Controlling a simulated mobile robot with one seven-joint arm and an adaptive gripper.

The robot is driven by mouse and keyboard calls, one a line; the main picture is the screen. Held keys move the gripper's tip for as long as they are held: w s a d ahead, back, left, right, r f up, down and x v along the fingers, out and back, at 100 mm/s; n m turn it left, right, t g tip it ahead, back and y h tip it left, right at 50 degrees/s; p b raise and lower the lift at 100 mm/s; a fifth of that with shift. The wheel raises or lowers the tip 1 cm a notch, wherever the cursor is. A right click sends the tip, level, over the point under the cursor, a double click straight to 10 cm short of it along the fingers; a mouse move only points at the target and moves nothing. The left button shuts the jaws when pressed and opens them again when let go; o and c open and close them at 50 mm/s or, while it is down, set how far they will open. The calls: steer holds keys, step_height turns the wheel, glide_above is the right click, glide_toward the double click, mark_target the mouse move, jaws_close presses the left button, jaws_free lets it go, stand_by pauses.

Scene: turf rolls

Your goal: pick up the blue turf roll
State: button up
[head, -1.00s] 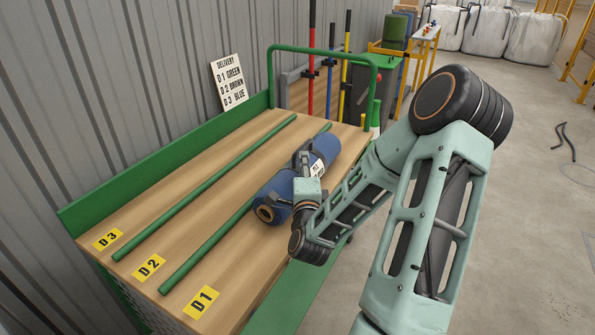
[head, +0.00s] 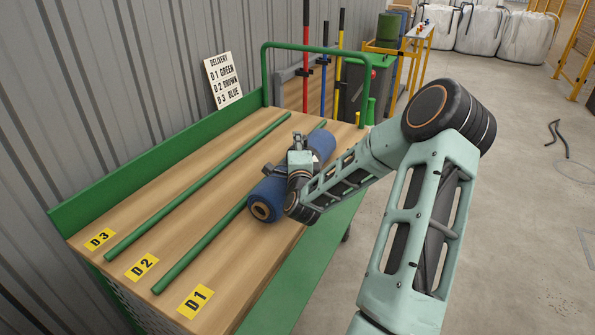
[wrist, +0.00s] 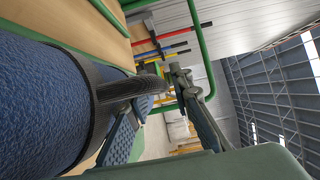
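The blue turf roll (head: 264,197) lies on the wooden cart deck in lane D1, with its brown core end facing the near side.
Green rails (head: 205,245) divide the deck into lanes marked D1 (head: 195,301), D2 and D3. The other lanes are bare. A delivery sign (head: 222,80) reads D1 green, D2 brown, D3 blue. A green hoop handle (head: 315,48) stands at the cart's far end.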

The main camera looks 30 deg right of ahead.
steer(key=shift+c, duration=0.2)
jaws_close()
steer(key=shift+r, duration=0.2)
